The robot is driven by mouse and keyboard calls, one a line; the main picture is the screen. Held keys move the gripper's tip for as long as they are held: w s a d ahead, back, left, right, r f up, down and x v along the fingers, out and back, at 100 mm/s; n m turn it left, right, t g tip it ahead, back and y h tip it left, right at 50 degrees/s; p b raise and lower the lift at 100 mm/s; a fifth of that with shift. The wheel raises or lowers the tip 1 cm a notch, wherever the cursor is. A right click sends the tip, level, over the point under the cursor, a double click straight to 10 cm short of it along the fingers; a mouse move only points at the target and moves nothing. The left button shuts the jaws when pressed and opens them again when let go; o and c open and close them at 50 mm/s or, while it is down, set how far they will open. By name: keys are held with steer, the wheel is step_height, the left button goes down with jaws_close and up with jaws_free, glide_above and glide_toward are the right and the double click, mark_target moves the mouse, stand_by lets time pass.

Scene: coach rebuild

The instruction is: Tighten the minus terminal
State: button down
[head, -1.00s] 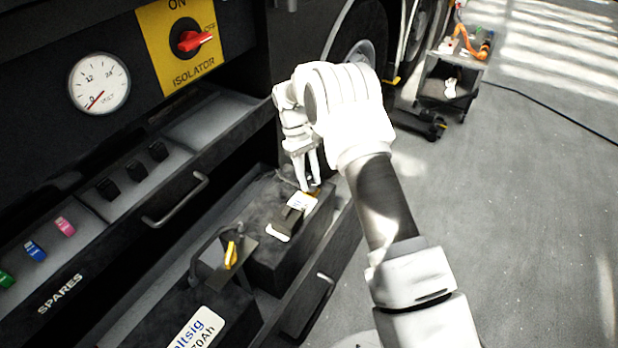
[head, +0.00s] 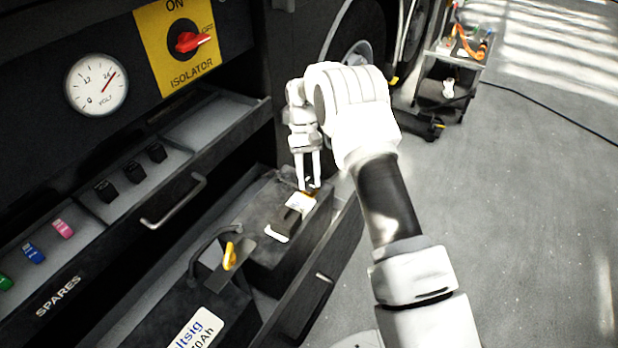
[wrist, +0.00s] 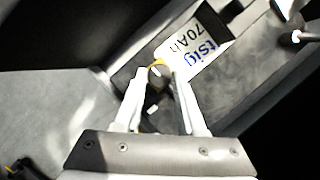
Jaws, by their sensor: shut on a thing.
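Two dark batteries lie in the open lower tray; the far battery (head: 262,225) has a white label and a dark strap on top. My gripper (head: 309,186) points down at its far end and is shut on a small dark terminal piece, with an amber bit just below the fingertips. In the wrist view, the fingers (wrist: 160,72) stand either side of a dark round part with yellow beside it. The terminal's mark is hidden. A yellow lever (head: 230,256) stands at the near battery's end. The voltmeter (head: 97,85) needle points up right, near 24.
The spares drawer (head: 170,212) is open above the batteries, with black, pink, blue and green pieces. The red isolator switch (head: 190,42) is on the panel. A cart (head: 447,80) stands at the back right.

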steer(key=c, duration=0.5)
jaws_free()
steer(key=p+v, duration=0.1)
steer(key=v, duration=1.1)
steer(key=shift+s+r, duration=0.1)
steer(key=shift+s, duration=0.1)
